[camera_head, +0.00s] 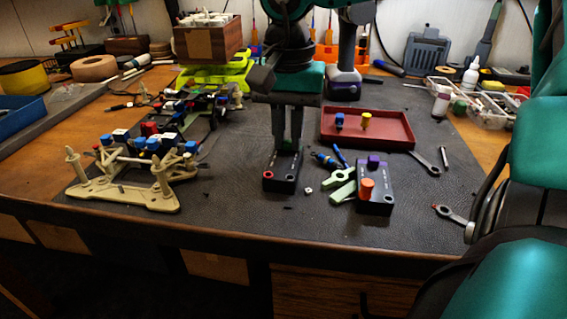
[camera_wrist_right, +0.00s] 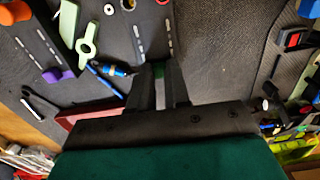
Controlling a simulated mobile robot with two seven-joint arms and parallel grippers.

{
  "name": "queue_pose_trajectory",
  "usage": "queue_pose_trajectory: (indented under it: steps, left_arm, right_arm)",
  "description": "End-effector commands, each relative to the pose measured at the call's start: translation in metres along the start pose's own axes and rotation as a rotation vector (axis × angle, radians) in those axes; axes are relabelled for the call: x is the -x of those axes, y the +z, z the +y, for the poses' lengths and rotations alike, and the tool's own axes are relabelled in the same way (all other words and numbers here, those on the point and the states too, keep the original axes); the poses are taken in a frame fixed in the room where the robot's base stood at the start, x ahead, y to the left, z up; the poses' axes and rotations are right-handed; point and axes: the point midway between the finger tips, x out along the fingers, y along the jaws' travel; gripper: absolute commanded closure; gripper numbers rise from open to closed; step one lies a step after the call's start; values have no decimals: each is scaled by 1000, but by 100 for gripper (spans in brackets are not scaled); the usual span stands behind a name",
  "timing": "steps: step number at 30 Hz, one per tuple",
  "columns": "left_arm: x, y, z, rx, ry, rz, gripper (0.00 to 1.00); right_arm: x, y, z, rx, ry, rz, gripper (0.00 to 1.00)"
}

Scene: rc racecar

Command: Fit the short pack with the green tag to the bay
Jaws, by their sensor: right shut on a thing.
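My right gripper (camera_head: 286,146) points straight down at the far end of a black block (camera_head: 283,178) with a red ring at its near end. A beige chassis (camera_head: 120,192) stands at the left. Which part is the bay is not clear. My left gripper is not in view.
A second black block (camera_head: 377,207) with an orange knob (camera_head: 367,188) and a purple knob (camera_head: 373,161) stands to the right. A red tray (camera_head: 390,140) lies behind it. A pale green part (camera_head: 342,188) and a wrench (camera_head: 425,163) lie nearby.

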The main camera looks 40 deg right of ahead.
Motion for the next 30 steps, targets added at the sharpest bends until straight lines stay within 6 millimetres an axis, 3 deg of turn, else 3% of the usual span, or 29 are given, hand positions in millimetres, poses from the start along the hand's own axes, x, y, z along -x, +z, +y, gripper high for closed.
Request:
queue_pose_trajectory:
  steps: [30]
  left_arm:
    - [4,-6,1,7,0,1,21]
  right_arm:
    - [11,0,0,0,-1,1,100]
